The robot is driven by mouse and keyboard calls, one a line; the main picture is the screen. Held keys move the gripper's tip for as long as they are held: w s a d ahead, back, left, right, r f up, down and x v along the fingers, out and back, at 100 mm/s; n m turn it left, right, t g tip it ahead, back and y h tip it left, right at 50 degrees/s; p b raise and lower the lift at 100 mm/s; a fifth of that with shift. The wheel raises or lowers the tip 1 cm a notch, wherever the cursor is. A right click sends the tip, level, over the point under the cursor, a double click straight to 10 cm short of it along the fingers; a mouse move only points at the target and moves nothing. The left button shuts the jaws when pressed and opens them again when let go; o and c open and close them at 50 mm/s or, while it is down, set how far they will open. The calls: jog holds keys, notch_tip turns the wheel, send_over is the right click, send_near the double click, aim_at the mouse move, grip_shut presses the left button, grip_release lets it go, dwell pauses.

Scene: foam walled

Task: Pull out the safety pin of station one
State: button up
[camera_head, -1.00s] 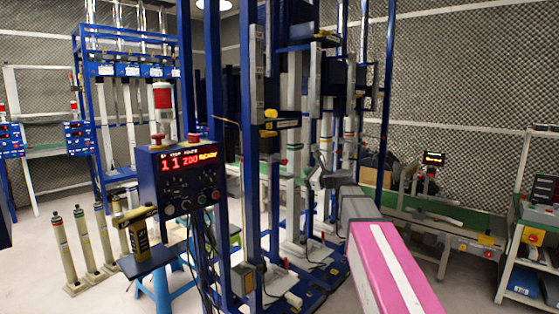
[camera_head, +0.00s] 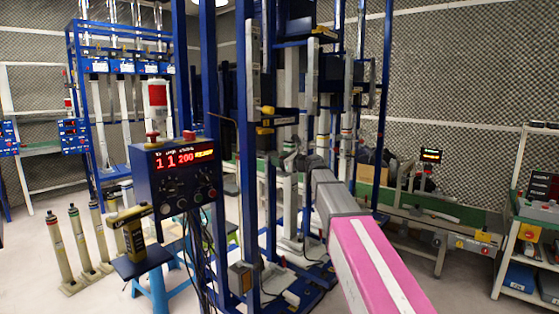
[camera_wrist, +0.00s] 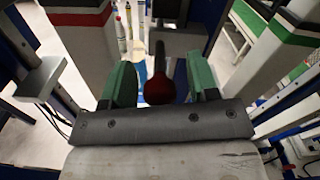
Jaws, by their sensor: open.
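A dark red ball-shaped knob (camera_wrist: 158,90) on a dark stem shows in the wrist view between the green fingers of my gripper (camera_wrist: 160,88). It may be the safety pin's handle; I cannot tell if it touches the fingers. My gripper is open, with a gap on both sides of the knob. In the head view my gripper (camera_head: 284,158) is among the posts of the blue test frame (camera_head: 254,200), and the pin cannot be made out there. Which station this is cannot be read.
A control box (camera_head: 178,178) with red digits stands left of my arm. A blue stool (camera_head: 150,262) holds a yellow-and-black tool (camera_head: 132,232). A conveyor (camera_head: 440,215) runs along the right. Upright posts crowd my gripper.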

jog(key=shift+w+a, duration=0.15)
jog(key=shift+a, duration=0.05)
grip_shut()
jog(key=v, duration=0.9)
grip_release()
jog(key=v, duration=1.1)
